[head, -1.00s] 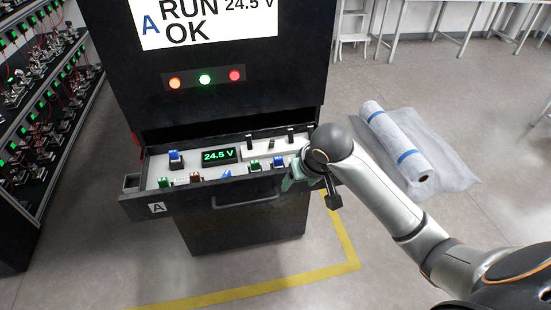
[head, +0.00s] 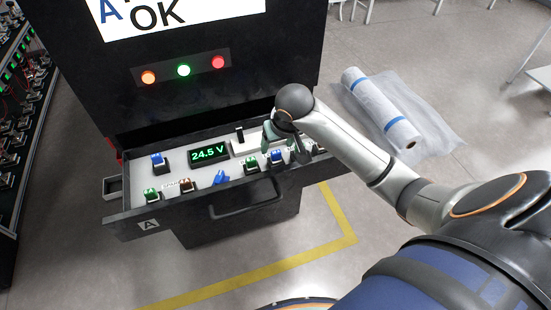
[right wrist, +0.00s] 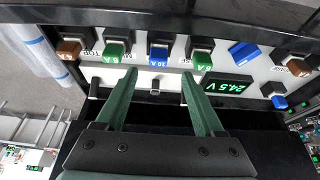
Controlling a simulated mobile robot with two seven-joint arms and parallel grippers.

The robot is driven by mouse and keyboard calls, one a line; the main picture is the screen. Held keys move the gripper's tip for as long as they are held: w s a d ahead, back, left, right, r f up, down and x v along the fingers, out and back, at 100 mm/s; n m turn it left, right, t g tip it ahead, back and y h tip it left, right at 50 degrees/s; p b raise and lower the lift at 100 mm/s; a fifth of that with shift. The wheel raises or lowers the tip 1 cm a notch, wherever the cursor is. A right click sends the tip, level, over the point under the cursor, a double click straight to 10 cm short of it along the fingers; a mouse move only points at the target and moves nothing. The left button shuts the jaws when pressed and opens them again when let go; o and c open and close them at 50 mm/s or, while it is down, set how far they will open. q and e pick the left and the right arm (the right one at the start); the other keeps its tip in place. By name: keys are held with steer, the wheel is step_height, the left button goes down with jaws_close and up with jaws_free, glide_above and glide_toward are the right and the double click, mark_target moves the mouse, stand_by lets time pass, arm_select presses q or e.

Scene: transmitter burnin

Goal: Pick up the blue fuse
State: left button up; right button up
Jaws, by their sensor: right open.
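Several blue fuses are in the open drawer (head: 136,213). One blue fuse (head: 278,156) stands upright in a black holder at the right; in the right wrist view it is marked 10 A (right wrist: 159,52). Another blue fuse (head: 221,178) lies tilted near the drawer's front, and it also shows in the right wrist view (right wrist: 242,54). A third blue fuse (head: 157,159) stands in a holder at the back left. My right gripper (head: 284,152) is open and empty above the drawer's right part. In the right wrist view its fingertips (right wrist: 158,73) point towards the 10 A fuse, which appears between them.
Green fuses (head: 251,162) (head: 151,194) and a brown fuse (head: 186,184) stand near the blue ones. A display (head: 209,154) reads 24.5 V. The black cabinet (head: 215,95) rises behind the drawer. A plastic roll (head: 382,108) lies on the floor at right.

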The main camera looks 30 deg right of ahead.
mark_target(276, 152)
steer(key=shift+x, duration=2.95)
steer(key=shift+s+d, duration=0.15)
jaws_close()
